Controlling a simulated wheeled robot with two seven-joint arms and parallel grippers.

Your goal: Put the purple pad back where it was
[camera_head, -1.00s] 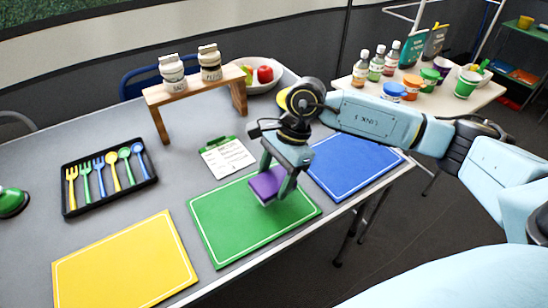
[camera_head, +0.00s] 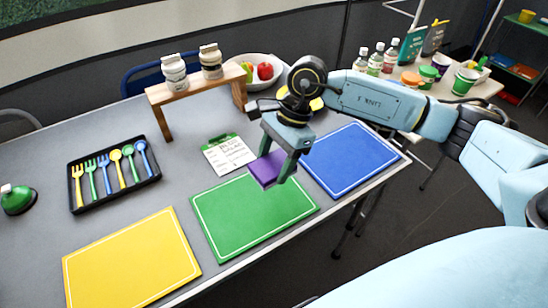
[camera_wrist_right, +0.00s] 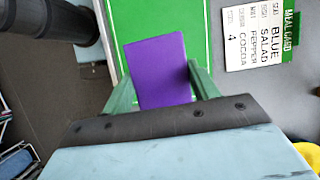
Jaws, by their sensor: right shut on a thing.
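My right gripper (camera_head: 276,168) is shut on the purple pad (camera_head: 266,169) and holds it over the far part of the green mat (camera_head: 250,220). In the right wrist view the purple pad (camera_wrist_right: 158,70) sits between the two green fingers, with the green mat (camera_wrist_right: 165,18) beyond it. The pad appears raised above the mat; the exact gap is hard to tell. The yellow mat (camera_head: 130,262) lies to the left and the blue mat (camera_head: 350,160) to the right, both bare. My left gripper is not in view.
A meal card (camera_head: 228,156) lies behind the green mat. A black tray of utensils (camera_head: 113,173), a green bell-like object (camera_head: 17,200), a wooden riser (camera_head: 198,88) with two jars and a fruit bowl (camera_head: 257,70) stand around. A side table (camera_head: 400,92) holds bottles and cups.

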